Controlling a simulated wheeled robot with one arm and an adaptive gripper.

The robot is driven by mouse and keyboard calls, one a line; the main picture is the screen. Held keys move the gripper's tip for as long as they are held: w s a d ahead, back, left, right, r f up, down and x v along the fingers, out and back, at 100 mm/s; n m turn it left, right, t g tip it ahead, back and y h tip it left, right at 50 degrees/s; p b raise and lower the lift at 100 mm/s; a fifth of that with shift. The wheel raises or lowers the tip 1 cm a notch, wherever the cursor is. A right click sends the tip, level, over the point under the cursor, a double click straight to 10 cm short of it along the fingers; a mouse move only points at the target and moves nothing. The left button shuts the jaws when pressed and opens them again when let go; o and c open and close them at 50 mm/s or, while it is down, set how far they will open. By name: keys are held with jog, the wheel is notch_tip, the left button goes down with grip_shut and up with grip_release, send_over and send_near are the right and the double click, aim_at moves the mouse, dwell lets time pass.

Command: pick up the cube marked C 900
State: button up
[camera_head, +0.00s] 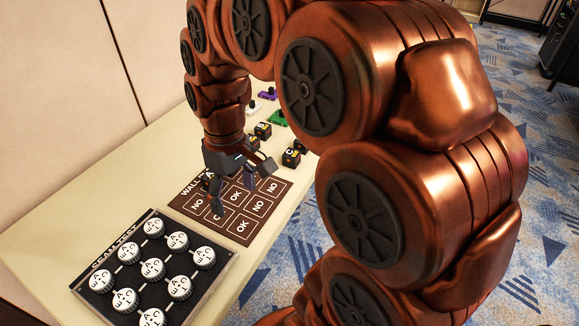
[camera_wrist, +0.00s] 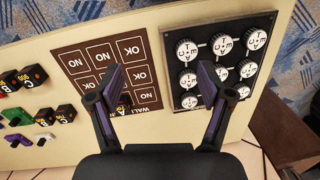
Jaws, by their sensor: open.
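Several small black cubes with white letters and orange numbers stand on the table. In the wrist view, one cube marked C (camera_wrist: 34,76) is at the far left, and another that looks marked C (camera_wrist: 66,113) is nearer the mat. The numbers are too small to read, so I cannot tell which is C 900. In the head view, a cube marked C (camera_head: 291,157) stands near the table's right edge, beyond the mat. My gripper (camera_head: 232,190) is open and empty above the brown mat, apart from these cubes; its fingers also show in the wrist view (camera_wrist: 158,76).
A cube marked A (camera_wrist: 122,104) sits by my left finger. Cubes marked B (camera_wrist: 43,115) stand among the others. The brown mat (camera_head: 262,210) has NO and OK squares. A black board (camera_head: 107,273) holds several white round knobs. Green (camera_head: 278,118) and purple (camera_head: 268,93) pieces stand farther back.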

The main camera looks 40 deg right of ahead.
jog(key=w+d+f+b, duration=0.4)
jog(key=w+d, duration=0.3)
jog(key=w, duration=0.1)
jog(key=n+t+b, duration=0.2)
jog(key=b, duration=0.5)
send_over(292, 153)
jog(key=s, duration=0.1)
notch_tip(292, 153, down, 8)
jog(key=shift+s+f, duration=0.15)
jog(key=shift+f, duration=0.1)
jog(key=shift+d+f, duration=0.2)
jog(key=shift+f, duration=0.3)
jog(key=shift+w+a+f, duration=0.1)
jog(key=shift+w+f, duration=0.15)
jog(key=shift+f, duration=0.9)
jog(key=shift+w+a+f, duration=0.1)
jog(key=shift+w+f, duration=0.15)
jog(key=shift+f, duration=0.85)
jog(key=shift+w+f, duration=0.25)
jog(key=shift+f, duration=0.9)
jog(key=c, duration=1.3)
jog(key=shift+r, duration=0.1)
